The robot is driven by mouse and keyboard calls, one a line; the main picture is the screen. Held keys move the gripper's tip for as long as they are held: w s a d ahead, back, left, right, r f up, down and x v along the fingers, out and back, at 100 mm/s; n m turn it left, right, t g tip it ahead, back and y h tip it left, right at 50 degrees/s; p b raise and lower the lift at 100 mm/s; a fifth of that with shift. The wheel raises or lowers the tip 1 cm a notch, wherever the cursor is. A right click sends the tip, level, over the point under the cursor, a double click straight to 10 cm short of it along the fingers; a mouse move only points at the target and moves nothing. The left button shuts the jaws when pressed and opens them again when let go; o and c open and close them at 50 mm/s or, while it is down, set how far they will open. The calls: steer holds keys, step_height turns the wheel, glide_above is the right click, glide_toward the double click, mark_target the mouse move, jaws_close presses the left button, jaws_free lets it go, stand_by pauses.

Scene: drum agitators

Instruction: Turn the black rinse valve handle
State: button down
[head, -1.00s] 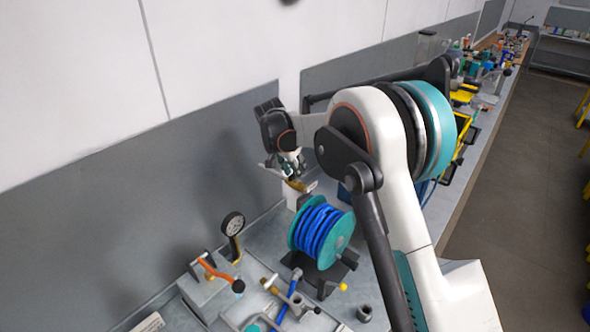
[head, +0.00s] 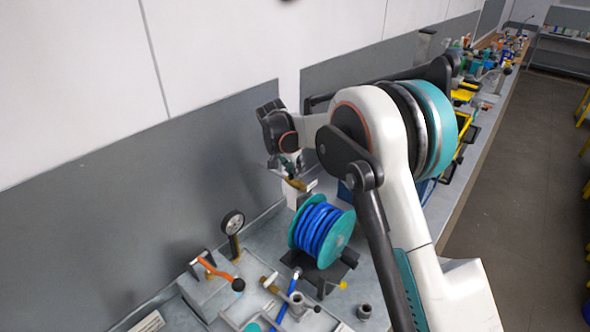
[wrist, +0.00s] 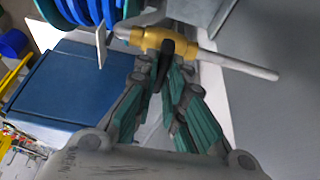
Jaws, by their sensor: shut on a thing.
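The rinse valve has a brass body (wrist: 150,39) on a grey pipe in the wrist view. Its black handle (wrist: 166,58) extends toward me, between the fingertips. My gripper (wrist: 165,72), with green-padded fingers, is shut on the black handle. In the head view, my gripper (head: 290,165) is by the wall behind the hose reel, and the brass valve (head: 297,184) shows just below it. The black handle is hidden in the head view by the gripper.
A teal reel with blue hose (head: 319,233) stands in front of the valve. A pressure gauge (head: 232,222) and an orange lever (head: 216,270) are to the left on the bench.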

steer(key=n+y+b, duration=0.1)
steer(key=n, duration=0.1)
steer(key=n+t+b, duration=0.1)
steer(key=n+b, duration=0.1)
steer(key=n, duration=0.1)
steer(key=shift+d+f+y, duration=0.1)
steer(key=shift+d+y, duration=0.05)
steer(key=shift+y, duration=0.25)
steer(key=n+y+b, duration=0.1)
steer(key=n, duration=0.2)
steer(key=n+y+b, duration=0.1)
steer(key=n, duration=0.1)
steer(key=shift+d+n+b, duration=0.15)
steer(key=shift+n+b, duration=0.2)
steer(key=shift+n, duration=0.05)
steer(key=n+y+b, duration=0.1)
steer(key=n, duration=0.2)
steer(key=shift+d+g, duration=0.1)
steer(key=shift+g, duration=0.3)
steer(key=shift+n+g+y, duration=0.5)
steer(key=shift+n+y, duration=0.1)
steer(key=shift+n, duration=1.2)
steer(key=c, duration=1.7)
jaws_free()
steer(key=shift+o, duration=0.2)
steer(key=v, duration=1.2)
